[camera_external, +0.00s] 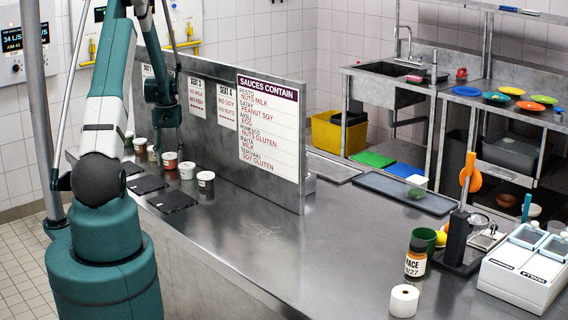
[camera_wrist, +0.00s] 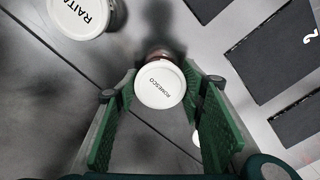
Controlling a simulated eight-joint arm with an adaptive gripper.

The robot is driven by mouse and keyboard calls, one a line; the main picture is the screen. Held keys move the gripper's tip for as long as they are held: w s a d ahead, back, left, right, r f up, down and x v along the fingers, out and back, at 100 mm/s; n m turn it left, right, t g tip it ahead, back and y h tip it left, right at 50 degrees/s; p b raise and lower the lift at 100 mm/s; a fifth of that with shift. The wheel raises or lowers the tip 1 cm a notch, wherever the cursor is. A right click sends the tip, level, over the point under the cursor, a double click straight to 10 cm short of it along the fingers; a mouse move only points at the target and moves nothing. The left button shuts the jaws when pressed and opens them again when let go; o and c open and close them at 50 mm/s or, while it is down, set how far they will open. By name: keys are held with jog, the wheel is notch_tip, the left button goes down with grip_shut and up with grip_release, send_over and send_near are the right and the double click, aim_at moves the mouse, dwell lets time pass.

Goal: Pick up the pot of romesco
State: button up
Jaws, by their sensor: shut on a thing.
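The pot of romesco shows in the wrist view as a round white lid (camera_wrist: 160,85) marked ROMESCO, with a reddish-brown body partly visible behind it. My gripper (camera_wrist: 157,88) has its green fingers on either side of the pot and is shut on it. In the external view my gripper (camera_external: 167,148) reaches down into the row of pots on the counter. The reddish pot (camera_external: 169,161) below it appears to be the romesco. I cannot tell whether it is clear of the counter.
The raita pot (camera_wrist: 84,14) stands close by, upper left in the wrist view. Other white-lidded pots (camera_external: 205,181) line the counter beside dark mats (camera_external: 171,200). A sauce sign panel (camera_external: 268,125) stands upright just right of my gripper. The counter's middle (camera_external: 290,225) is clear.

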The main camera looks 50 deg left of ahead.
aim_at(169, 154)
jog(key=shift+r+b, duration=0.4)
jog(key=shift+r, duration=4.4)
